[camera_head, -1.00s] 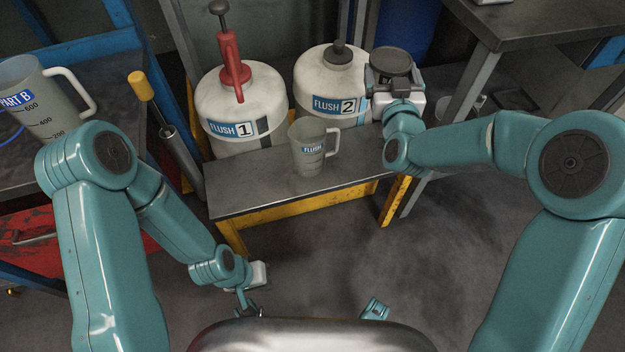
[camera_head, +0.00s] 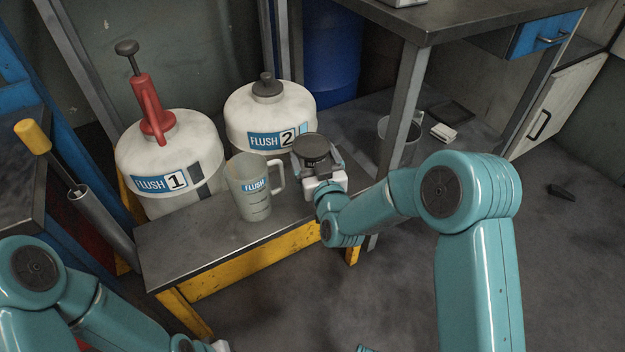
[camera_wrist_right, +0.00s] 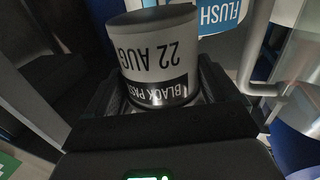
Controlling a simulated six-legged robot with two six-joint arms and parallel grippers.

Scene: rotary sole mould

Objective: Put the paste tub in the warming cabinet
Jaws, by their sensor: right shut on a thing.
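The paste tub (camera_head: 312,150) is a small grey tub with a dark lid. My right gripper (camera_head: 322,172) is shut on it and holds it upright beside the right end of the low bench. The right wrist view shows the tub (camera_wrist_right: 160,55) between the fingers, its label reading "22 AUG" and "BLACK PAS…", upside down there. A pale cabinet door (camera_head: 560,100) with a black handle stands at the far right; I cannot tell if it is the warming cabinet. My left gripper (camera_head: 218,346) shows only a sliver at the bottom edge, its fingers out of frame.
The low bench (camera_head: 190,240) holds a FLUSH jug (camera_head: 248,190). Drums FLUSH 1 (camera_head: 165,165) and FLUSH 2 (camera_head: 268,115) stand behind it. A table (camera_head: 440,20) with a grey leg, a metal bucket (camera_head: 400,140) and a dark wedge (camera_head: 561,192) are to the right. Floor at right is mostly clear.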

